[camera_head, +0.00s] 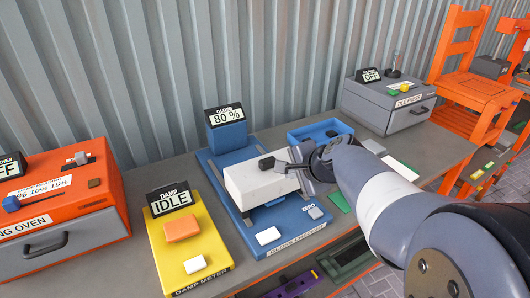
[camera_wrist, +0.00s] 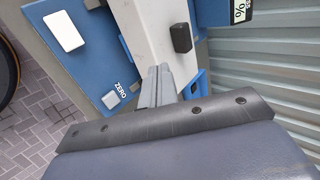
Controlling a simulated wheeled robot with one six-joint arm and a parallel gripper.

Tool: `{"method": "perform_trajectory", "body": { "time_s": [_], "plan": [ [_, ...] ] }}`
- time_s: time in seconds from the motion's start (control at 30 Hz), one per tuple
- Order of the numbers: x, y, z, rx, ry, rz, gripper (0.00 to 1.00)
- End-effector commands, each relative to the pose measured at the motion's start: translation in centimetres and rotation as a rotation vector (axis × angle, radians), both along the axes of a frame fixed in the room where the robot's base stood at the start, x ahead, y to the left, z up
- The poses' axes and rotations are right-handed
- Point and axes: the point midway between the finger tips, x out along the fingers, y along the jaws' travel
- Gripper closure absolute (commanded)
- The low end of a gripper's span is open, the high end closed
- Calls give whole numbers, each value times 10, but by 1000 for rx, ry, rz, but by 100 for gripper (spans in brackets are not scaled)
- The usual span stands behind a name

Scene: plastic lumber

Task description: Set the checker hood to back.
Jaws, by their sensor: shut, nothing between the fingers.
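The gloss checker (camera_head: 221,186) is a blue unit on the bench, with a display box (camera_head: 227,134) reading 80 % at its back. Its hood (camera_head: 250,187) is a white block with a dark knob (camera_head: 266,163) on top. The wrist view also shows the hood (camera_wrist: 150,25) and the black knob (camera_wrist: 180,38). My gripper (camera_head: 286,169) is at the hood's right side, close to the knob. In the wrist view its fingers (camera_wrist: 157,75) are together and empty, beside the hood and short of the knob. Whether they touch the hood, I cannot tell.
A ZERO button (camera_head: 315,212) and a white tile (camera_head: 268,236) are at the checker's front. A yellow damp meter (camera_head: 158,240) and an orange oven (camera_head: 112,203) stand left. A blue tray (camera_head: 295,137) and grey tile press (camera_head: 385,112) stand right. A corrugated wall is behind.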

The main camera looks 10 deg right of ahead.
Motion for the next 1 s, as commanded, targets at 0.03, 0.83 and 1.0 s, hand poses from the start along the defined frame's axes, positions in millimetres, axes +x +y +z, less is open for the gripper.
{"method": "perform_trajectory", "body": {
  "time_s": [0.03, 0.83, 1.0],
  "plan": [
    [7, 3, -8, 2, 4, 3, 100],
    [75, 24, -36, -1, 0, -1, 100],
    [74, 24, -36, -1, 0, -1, 100]
  ]
}}
